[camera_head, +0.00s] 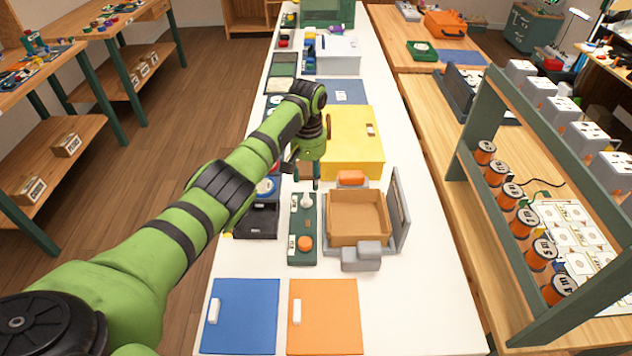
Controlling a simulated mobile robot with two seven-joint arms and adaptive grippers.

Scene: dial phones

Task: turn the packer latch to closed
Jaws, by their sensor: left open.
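The packer (397,222) looks like a grey frame with an upright lid on its right side, around an open cardboard box (357,218). Beside it on the left is a dark green panel (303,228) with a white knob (307,201) at its far end and an orange round button (305,243) at its near end. I cannot tell which part is the latch or how it is turned. My left gripper (306,180) points down just beyond the white knob, open, with no object seen in it. My right gripper is out of view.
A yellow case (352,142) stands behind the packer. A black tray (257,221) is left of the panel. Blue (240,317) and orange (325,317) flat panels lie at the near end. A green rack (484,110) with orange spools stands right. White tabletop is clear at near right.

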